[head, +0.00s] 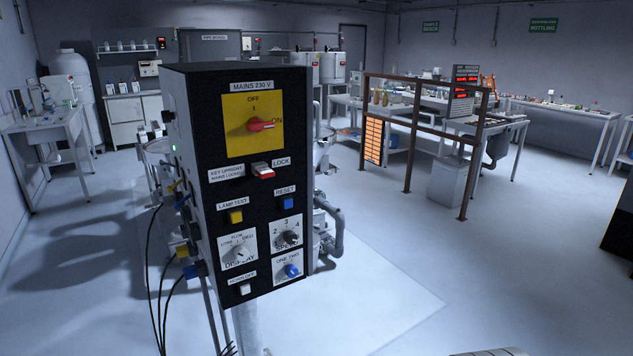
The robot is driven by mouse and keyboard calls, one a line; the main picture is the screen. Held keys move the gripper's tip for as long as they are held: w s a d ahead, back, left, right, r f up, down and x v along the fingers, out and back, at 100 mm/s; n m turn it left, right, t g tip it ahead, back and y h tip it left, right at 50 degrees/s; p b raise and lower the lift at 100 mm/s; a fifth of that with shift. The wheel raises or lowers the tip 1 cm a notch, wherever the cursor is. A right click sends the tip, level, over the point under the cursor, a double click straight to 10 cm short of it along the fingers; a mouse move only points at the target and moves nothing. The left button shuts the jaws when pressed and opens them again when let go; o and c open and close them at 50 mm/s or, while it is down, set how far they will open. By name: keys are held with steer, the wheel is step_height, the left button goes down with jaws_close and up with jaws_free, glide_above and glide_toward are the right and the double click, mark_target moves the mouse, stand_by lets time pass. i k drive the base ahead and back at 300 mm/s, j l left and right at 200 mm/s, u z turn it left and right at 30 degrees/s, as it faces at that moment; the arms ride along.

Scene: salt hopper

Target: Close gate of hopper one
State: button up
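A black control box (248,180) on a post fills the middle of the head view. Its red mains switch (260,124) sits on a yellow plate, handle towards ON. Below are a red and white LOCK switch (262,170), a yellow LAMP TEST button (235,216), a blue RESET button (288,203), a DISPLAY knob (239,253), a speed knob (290,238), a blue-knobbed selector (290,270) apparently marked ONE TWO, and a white button (245,289). Metal equipment (326,150) behind the box is mostly hidden; I cannot make out hopper one or its gate. My gripper is not in view.
Black cables (152,270) hang from the box's left side. A brown frame (408,145) with an orange panel (374,141) stands at right, before workbenches. A bench (45,122) is at left. The floor (510,260) at front right is open.

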mark_target(332, 167)
steer(key=i+l+z, duration=0.2)
steer(key=i+z, duration=0.75)
steer(key=i+j+z, duration=0.15)
steer(key=i+z, duration=0.35)
steer(key=i+u, duration=0.2)
steer(key=i, duration=0.5)
steer(key=i+l+u, duration=0.2)
steer(key=i, duration=0.45)
steer(key=i+u, duration=0.25)
steer(key=i, duration=0.7)
steer(key=i+u, duration=0.2)
steer(key=i, duration=0.7)
steer(key=i+l+u, duration=0.1)
steer(key=i+u, duration=0.2)
steer(key=i, duration=0.15)
steer(key=i+l+u, duration=0.15)
steer(key=i+u, duration=0.15)
steer(key=i, duration=0.2)
steer(key=i+l+u, duration=0.55)
steer(key=i+u, duration=0.25)
steer(key=i+l+u, duration=0.25)
steer(key=u, duration=0.2)
steer(key=i+l+u, duration=0.3)
steer(key=l+u, duration=0.2)
steer(key=i+l+u, duration=0.2)
steer(key=i+u, duration=0.15)
steer(key=i, duration=0.75)
